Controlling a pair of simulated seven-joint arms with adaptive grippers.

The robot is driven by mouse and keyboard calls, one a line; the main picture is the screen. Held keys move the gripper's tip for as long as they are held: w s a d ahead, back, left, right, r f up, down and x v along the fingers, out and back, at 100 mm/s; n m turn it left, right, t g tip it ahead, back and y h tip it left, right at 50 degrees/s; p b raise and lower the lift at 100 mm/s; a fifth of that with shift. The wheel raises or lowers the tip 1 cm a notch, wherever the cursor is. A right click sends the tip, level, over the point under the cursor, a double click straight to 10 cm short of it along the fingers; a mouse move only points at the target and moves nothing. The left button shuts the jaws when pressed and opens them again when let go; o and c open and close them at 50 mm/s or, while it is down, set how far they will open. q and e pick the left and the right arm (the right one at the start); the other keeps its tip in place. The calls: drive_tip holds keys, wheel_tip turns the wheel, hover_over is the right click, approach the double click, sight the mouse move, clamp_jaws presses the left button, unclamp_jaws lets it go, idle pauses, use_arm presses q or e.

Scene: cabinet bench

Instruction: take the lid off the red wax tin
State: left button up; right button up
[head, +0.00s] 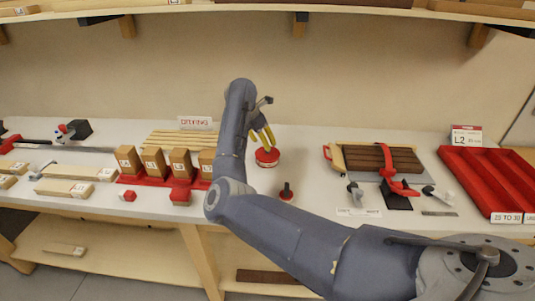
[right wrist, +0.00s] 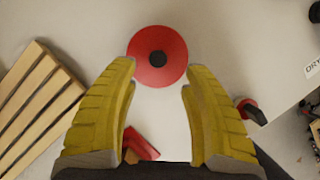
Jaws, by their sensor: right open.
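The red wax tin (head: 267,158) stands on the white bench behind my right forearm, with a pale label on its front. In the right wrist view its round red top (right wrist: 173,74) shows from above, with a dark knob (right wrist: 158,58) at the centre. My right gripper (head: 264,136) is above the tin, its yellow fingers pointing down. In the right wrist view the fingers (right wrist: 158,75) are open, spread on both sides of the tin's near edge, with nothing between them held. My left gripper is not in view.
A small black-handled red tool (head: 286,192) stands in front of the tin. Wooden blocks (head: 153,161) on a red base and pale slats (head: 180,138) are to the left. A brown board with a red clamp (head: 388,165) and red trays (head: 490,175) are to the right.

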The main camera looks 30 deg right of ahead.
drive_tip(key=shift+w+x, duration=0.2)
drive_tip(key=shift+x, duration=2.5)
drive_tip(key=shift+d, duration=0.15)
drive_tip(key=shift+r, duration=0.1)
clamp_jaws()
